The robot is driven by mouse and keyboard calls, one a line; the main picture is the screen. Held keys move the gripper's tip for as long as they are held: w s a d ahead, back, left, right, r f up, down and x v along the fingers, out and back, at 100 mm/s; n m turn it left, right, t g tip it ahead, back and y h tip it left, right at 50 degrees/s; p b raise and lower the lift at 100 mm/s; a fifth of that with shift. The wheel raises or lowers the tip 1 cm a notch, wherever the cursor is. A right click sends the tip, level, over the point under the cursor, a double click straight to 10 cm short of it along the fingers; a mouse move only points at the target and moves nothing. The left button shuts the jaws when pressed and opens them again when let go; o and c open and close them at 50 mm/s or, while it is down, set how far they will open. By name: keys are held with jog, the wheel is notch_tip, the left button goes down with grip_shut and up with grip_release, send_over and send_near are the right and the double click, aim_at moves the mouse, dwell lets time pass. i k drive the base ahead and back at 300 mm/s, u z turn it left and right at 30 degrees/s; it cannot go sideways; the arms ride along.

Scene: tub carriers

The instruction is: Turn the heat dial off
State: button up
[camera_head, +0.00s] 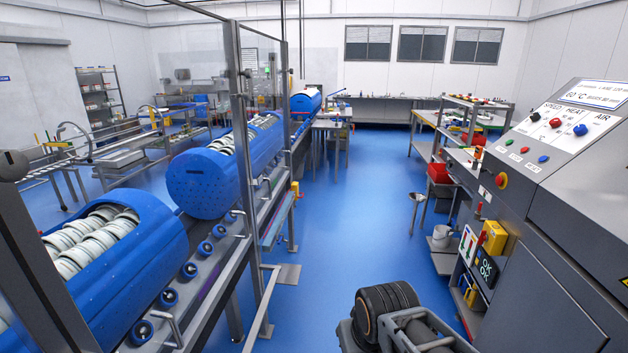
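The grey control panel (575,140) stands on the sloped top of the machine at the right. Its printed labels read SPEED, HEAT and AIR. The heat dial (555,122) is the red knob in the middle of the row, below the HEAT label. A black knob (535,117) sits to its left and a blue knob (580,129) to its right. The heat dial's pointer is too small to read. A display (595,97) above shows a line with 60 °C. Part of my folded arm shows at the bottom centre, well away from the panel; my gripper's fingers are not visible.
Shelves with a yellow box (494,237) and a grey bucket (442,236) stand below. The blue floor aisle (355,210) is clear.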

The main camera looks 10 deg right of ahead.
aim_at(556, 123)
jog(key=z, duration=0.2)
jog(key=i, duration=2.3)
jog(key=z, duration=1.55)
jog(key=i, duration=1.65)
jog(key=z, duration=0.95)
